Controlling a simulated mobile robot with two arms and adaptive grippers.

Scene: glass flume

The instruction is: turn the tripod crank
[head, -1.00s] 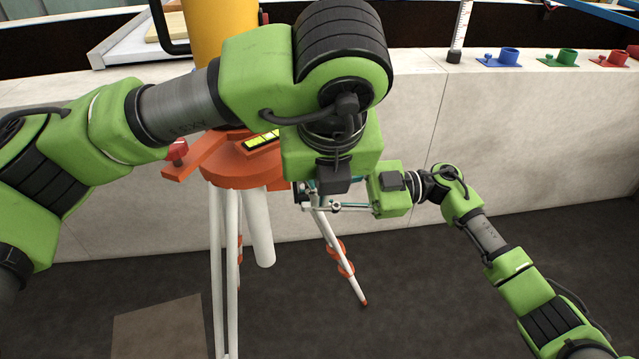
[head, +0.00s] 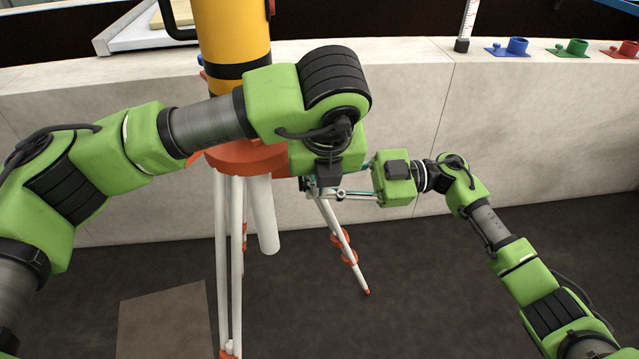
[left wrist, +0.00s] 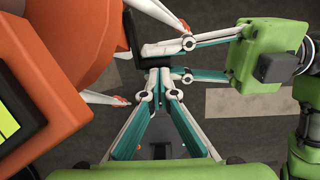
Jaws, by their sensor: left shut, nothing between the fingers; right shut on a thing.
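The tripod has an orange head (head: 243,158), white legs (head: 222,260) and a yellow cylinder (head: 232,35) on top. In the left wrist view its orange side (left wrist: 70,50) fills the left. A dark block (left wrist: 150,38) beside it appears to be part of the crank; the rest of the crank is hidden. My right gripper (left wrist: 148,32) comes from the right and is shut on this dark part. My left gripper (left wrist: 153,68) is shut and empty, its fingertips just below the block; I cannot tell whether they touch. In the head view my left wrist hides the crank.
A pale concrete wall (head: 500,100) runs behind the tripod. Blue (head: 508,47), green (head: 570,48) and red (head: 622,50) fittings and a white gauge (head: 466,20) stand on its top. A brown floor plate (head: 165,320) lies at front left. The dark floor at right is free apart from my arm.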

